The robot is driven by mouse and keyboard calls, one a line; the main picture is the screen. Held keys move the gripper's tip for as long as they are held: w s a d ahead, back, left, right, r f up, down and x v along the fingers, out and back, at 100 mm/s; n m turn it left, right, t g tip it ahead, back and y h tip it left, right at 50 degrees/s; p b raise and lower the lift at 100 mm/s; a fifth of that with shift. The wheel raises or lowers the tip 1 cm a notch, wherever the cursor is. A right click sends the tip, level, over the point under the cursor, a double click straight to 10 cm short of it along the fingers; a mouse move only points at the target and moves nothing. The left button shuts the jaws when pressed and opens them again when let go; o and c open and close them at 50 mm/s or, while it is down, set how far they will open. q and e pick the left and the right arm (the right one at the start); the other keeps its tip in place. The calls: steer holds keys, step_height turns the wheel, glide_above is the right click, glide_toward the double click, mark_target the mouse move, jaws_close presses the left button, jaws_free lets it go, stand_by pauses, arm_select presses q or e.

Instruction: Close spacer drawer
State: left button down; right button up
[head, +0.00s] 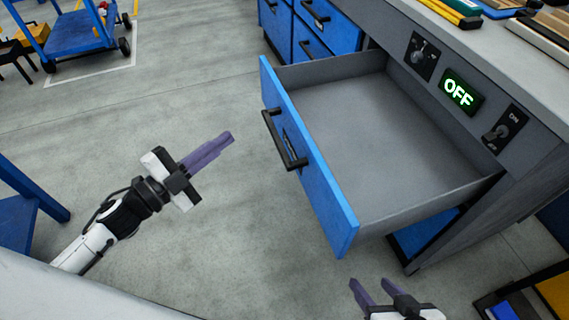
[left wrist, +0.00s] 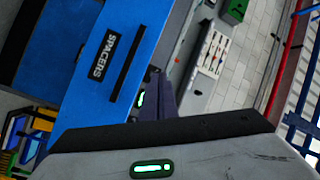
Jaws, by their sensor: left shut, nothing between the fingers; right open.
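The spacer drawer (head: 340,215) is pulled far out of the grey workbench and looks empty inside. It has a blue front and a black bar handle (head: 284,140). In the left wrist view its blue front (left wrist: 100,70) carries a dark label reading SPACERS (left wrist: 103,55). My left gripper (head: 228,138) is shut and empty, to the left of the drawer front and apart from the handle in the head view. Its fingers also show in the left wrist view (left wrist: 163,100). My right gripper (head: 362,290) is open and empty at the bottom edge, below the drawer's near corner.
The workbench (head: 480,60) has a panel with a lit OFF sign (head: 460,92) and two switches. Closed blue drawers (head: 315,35) are beyond. A blue cart (head: 75,32) stands at the upper left.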

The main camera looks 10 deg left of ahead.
arm_select(q)
step_height(320, 180, down, 2)
steer(key=m+g+h+b, duration=0.4)
steer(key=m+h+b, duration=0.15)
steer(key=m, duration=0.45)
steer(key=m+g+b, duration=0.2)
steer(key=b, duration=0.2)
glide_toward(299, 133)
steer(key=shift+h, duration=0.25)
steer(key=x, duration=0.5)
steer(key=shift+w+d+f, duration=0.15)
steer(key=shift+d, duration=0.1)
steer(key=shift+w+d, duration=0.2)
steer(key=shift+d, duration=0.15)
arm_select(e)
steer(key=a+f+y, duration=0.1)
steer(key=a+f, duration=0.2)
steer(key=f, duration=0.2)
steer(key=shift+w+a+f+n+g, duration=0.15)
steer(key=shift+w+f+n+g, duration=0.15)
steer(key=shift+w+n, duration=0.1)
steer(key=shift+r, duration=0.1)
